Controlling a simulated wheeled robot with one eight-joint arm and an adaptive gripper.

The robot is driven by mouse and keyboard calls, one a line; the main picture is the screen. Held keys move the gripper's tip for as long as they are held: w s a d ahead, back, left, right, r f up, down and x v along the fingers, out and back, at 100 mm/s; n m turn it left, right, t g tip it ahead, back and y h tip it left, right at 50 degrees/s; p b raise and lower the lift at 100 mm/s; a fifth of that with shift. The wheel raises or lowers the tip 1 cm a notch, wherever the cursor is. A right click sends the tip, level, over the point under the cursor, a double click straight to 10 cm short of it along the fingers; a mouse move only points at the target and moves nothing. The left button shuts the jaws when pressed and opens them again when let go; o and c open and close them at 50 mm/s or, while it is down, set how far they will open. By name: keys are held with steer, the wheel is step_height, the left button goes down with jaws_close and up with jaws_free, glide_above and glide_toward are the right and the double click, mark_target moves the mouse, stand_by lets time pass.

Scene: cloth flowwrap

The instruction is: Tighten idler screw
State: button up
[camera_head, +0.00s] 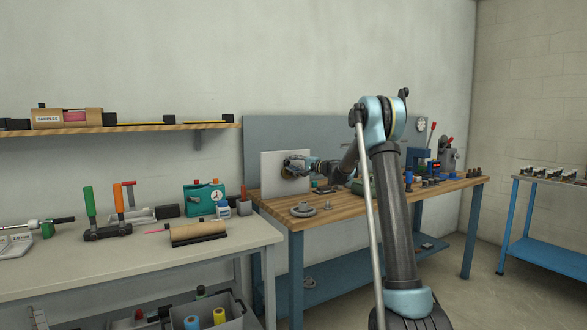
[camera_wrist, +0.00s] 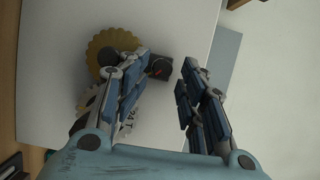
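A white upright panel (camera_head: 272,182) stands on the wooden bench, and it fills much of the wrist view (camera_wrist: 190,25). On it are a yellow toothed wheel (camera_wrist: 100,48) and a pale gear marked "24 T" (camera_wrist: 95,103), partly covered by my left finger. A small dark block with a round face and red mark (camera_wrist: 160,69) sits right of the yellow wheel; it may carry the idler screw, but I cannot tell. My gripper (camera_wrist: 168,62) is open, its fingers apart around the view of this block. Whether they touch it is unclear. In the head view my gripper (camera_head: 296,166) is at the panel's face.
The wooden bench (camera_head: 340,199) holds a grey flanged round part (camera_head: 303,209) in front of the panel, and tools and small parts to the right. A pale bench (camera_head: 80,268) with gauges stands left. A blue cart (camera_head: 548,238) stands far right.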

steer(key=shift+s+d, duration=0.1)
steer(key=v, duration=0.7)
steer(key=shift+d, duration=0.4)
steer(key=shift+s, duration=0.1)
